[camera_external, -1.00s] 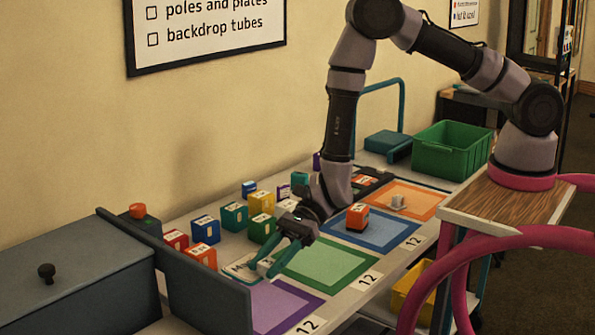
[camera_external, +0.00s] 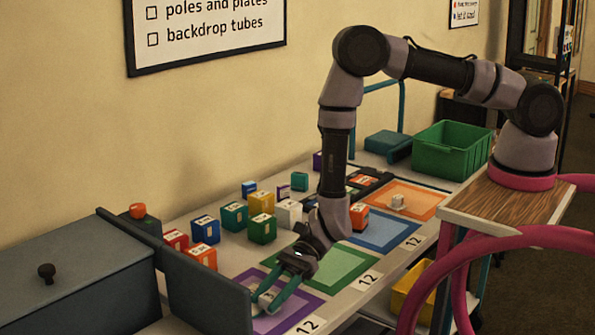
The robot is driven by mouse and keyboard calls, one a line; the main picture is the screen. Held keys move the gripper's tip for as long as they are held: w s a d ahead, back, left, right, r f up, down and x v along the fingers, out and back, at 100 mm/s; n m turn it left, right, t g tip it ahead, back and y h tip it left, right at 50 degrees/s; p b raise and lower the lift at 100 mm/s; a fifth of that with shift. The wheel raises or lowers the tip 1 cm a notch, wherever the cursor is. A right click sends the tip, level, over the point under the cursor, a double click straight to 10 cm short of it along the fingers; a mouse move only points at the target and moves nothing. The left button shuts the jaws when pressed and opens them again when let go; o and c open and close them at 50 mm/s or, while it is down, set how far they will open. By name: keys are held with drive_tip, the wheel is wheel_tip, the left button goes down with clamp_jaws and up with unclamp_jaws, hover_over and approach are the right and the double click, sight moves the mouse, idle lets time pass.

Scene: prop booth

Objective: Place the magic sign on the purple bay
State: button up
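The purple bay (camera_external: 304,308) is a purple-bordered rectangle at the near end of the table, next to the green bay. My gripper (camera_external: 266,304) points down over the purple bay, its teal fingers a small gap apart. A pale, flat piece (camera_external: 267,297), which looks like the magic sign, shows between the fingers. The fingers hide most of it and its lettering cannot be read. The fingers appear closed on it, low over the bay; I cannot tell whether it touches the surface.
A dark upright panel (camera_external: 205,292) stands close left of the purple bay. Several coloured blocks, including a green one (camera_external: 262,228), stand behind the bays. An orange block (camera_external: 359,216) is by the blue bay (camera_external: 382,238). The green bay (camera_external: 335,265) looks clear.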

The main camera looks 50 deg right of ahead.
drive_tip(key=shift+o, duration=1.4)
drive_tip(key=shift+r, duration=0.15)
drive_tip(key=v, duration=1.2)
drive_tip(key=shift+d, duration=0.1)
drive_tip(key=w+d+r+n+g+h, duration=0.1)
drive_tip(key=d+r+n, duration=0.35)
drive_tip(key=r, duration=0.85)
drive_tip(key=w+d+r+n+g, duration=0.1)
drive_tip(key=d+r+n, duration=0.35)
drive_tip(key=r, duration=0.75)
drive_tip(key=s+d+r+n+t+h, duration=0.1)
drive_tip(key=s+d+r+t+h, duration=0.2)
drive_tip(key=d+r, duration=0.3)
drive_tip(key=s+d+r+n+t+h, duration=0.2)
drive_tip(key=d+r, duration=0.4)
drive_tip(key=d, duration=0.9)
drive_tip(key=s+d+r+n+t+h, duration=0.1)
drive_tip(key=s+d+r+t+h, duration=0.3)
drive_tip(key=d+r, duration=0.3)
drive_tip(key=d+h, duration=0.1)
drive_tip(key=d, duration=0.3)
drive_tip(key=shift+s+d+n, duration=0.3)
drive_tip(key=shift+d+n, duration=0.1)
